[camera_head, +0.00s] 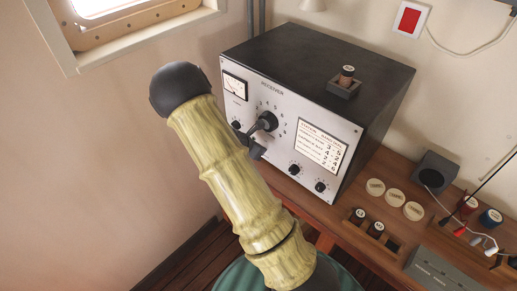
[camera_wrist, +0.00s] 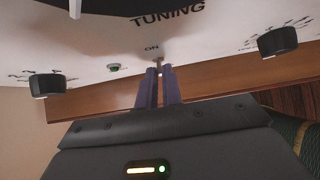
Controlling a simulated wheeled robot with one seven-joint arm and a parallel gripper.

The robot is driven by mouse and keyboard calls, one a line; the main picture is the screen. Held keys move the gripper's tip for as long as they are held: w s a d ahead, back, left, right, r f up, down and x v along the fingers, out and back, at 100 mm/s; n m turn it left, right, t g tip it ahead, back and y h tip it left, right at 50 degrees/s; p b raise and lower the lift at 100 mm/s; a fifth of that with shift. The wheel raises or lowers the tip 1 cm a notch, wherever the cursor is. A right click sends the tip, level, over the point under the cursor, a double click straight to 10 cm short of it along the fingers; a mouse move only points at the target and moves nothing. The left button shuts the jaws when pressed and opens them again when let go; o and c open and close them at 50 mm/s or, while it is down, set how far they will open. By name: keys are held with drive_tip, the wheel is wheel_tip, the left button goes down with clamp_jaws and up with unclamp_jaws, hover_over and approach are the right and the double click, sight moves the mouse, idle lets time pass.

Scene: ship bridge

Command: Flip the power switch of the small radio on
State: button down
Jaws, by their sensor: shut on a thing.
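The radio is a box marked RECEIVER with a pale front and black top (camera_head: 315,65), standing on the wooden desk. Its power switch (camera_wrist: 158,63) is a small metal toggle under the ON label, below the word TUNING in the wrist view. My gripper (camera_wrist: 158,72) is shut on the toggle, its two narrow fingers close together around the tip. Whether the toggle is up or down I cannot tell. A small green lamp (camera_wrist: 114,67) sits left of the switch. In the head view my gripper (camera_head: 256,148) is at the lower front, and my arm hides the switch.
Dark knobs flank the switch, left (camera_wrist: 47,84) and right (camera_wrist: 277,41). The large tuning dial (camera_head: 267,121) is above. To the right on the desk are round discs (camera_head: 394,197), a black box (camera_head: 436,170) and a grey case (camera_head: 446,272).

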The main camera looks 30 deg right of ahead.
drive_tip(key=c, duration=1.6)
unclamp_jaws()
drive_tip(key=shift+o, duration=0.2)
drive_tip(key=v, duration=1.7)
drive_tip(key=shift+r, duration=0.25)
drive_tip(key=shift+a, duration=0.1)
drive_tip(key=s+a+m+y, duration=0.2)
drive_tip(key=s+m+y, duration=0.2)
drive_tip(key=s+m, duration=0.3)
drive_tip(key=s+a+m+y+b, duration=0.1)
drive_tip(key=s+a+m+y, duration=0.2)
drive_tip(key=s+m, duration=0.5)
drive_tip(key=r+m, duration=0.1)
drive_tip(key=m, duration=0.6)
drive_tip(key=shift+y, duration=0.4)
